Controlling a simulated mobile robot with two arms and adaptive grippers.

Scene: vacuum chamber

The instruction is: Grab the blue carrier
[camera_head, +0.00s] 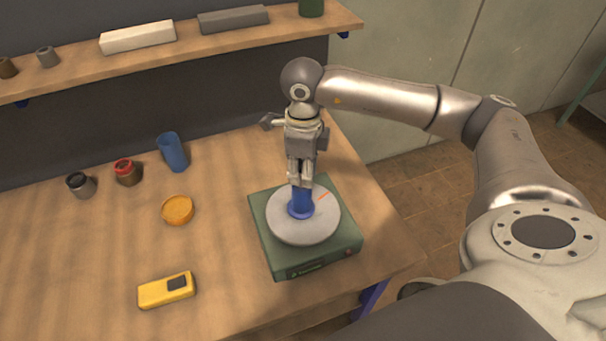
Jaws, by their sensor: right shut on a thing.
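The blue carrier (301,207) stands upright on the round grey plate (318,229) of a green box-shaped device (275,253). It has a wider round foot and a narrower body. My right gripper (301,184) points straight down over it, with its fingers shut on the carrier's upper part. The fingers hide the top of the carrier. The foot appears to be on the plate; I cannot tell if there is a small gap. My left gripper does not show.
On the wooden table (90,265) are a blue cup (173,152), a red-topped jar (127,172), a dark jar (81,185), an orange dish (177,210) and a yellow meter (166,290). A shelf (70,74) holding blocks runs behind. The table's right edge is near the green device.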

